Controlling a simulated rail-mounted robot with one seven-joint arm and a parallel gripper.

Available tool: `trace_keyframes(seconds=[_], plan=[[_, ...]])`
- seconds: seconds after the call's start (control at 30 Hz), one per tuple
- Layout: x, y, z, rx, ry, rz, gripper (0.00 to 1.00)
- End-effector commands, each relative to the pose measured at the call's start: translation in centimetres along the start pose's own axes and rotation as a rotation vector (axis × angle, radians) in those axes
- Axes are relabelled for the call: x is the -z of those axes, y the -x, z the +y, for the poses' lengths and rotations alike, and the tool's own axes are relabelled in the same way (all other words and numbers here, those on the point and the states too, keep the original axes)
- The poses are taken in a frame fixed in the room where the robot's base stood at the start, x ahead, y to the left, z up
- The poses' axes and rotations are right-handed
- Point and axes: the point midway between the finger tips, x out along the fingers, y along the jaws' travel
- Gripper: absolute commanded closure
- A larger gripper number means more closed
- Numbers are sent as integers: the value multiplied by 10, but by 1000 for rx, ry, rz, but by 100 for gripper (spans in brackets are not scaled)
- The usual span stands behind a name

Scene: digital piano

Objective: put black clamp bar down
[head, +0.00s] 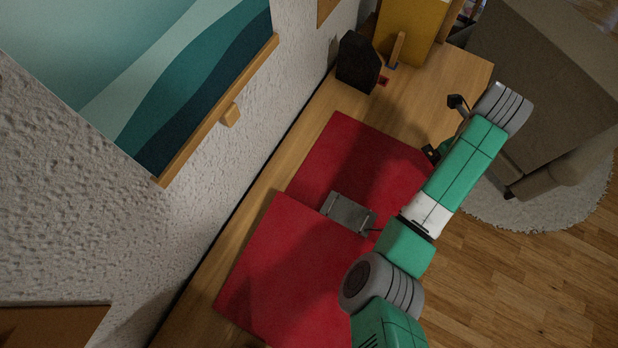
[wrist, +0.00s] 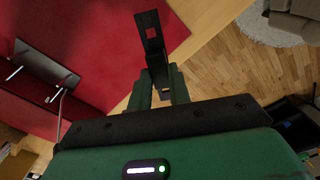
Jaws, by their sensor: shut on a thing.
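The black clamp bar (wrist: 151,38) is a flat dark strip with a square hole, seen in the wrist view. My gripper (wrist: 160,84) is shut on its near end, and the bar sticks out beyond the green fingertips. In the wrist view the bar shows against the red mat and the table edge; I cannot tell its exact height. In the head view my forearm hides most of the gripper, and only small dark and green parts show beside it, so I cannot make out the bar there.
A grey metal plate with small handles (head: 348,213) lies on the red mats (head: 268,262) on the wooden table (head: 468,72). A black box (head: 357,62), a wooden-handled tool (head: 397,48) and a yellow case (head: 411,26) stand at the far end. The floor lies right of the table.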

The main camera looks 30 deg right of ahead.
Motion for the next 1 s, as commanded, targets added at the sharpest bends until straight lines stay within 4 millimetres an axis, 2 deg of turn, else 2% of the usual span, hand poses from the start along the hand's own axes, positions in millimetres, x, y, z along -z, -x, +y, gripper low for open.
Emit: trace_keyframes(seconds=[0.03,0.2,0.57,0.8,1.0], plan=[[4,-8,-3,0,-75,-3,100],[11,-9,-7,1,-218,-1,100],[6,-10,-12,0,-222,-1,100],[-33,-18,-64,-2,-221,-3,100],[-60,-23,-99,1,-220,-4,100]])
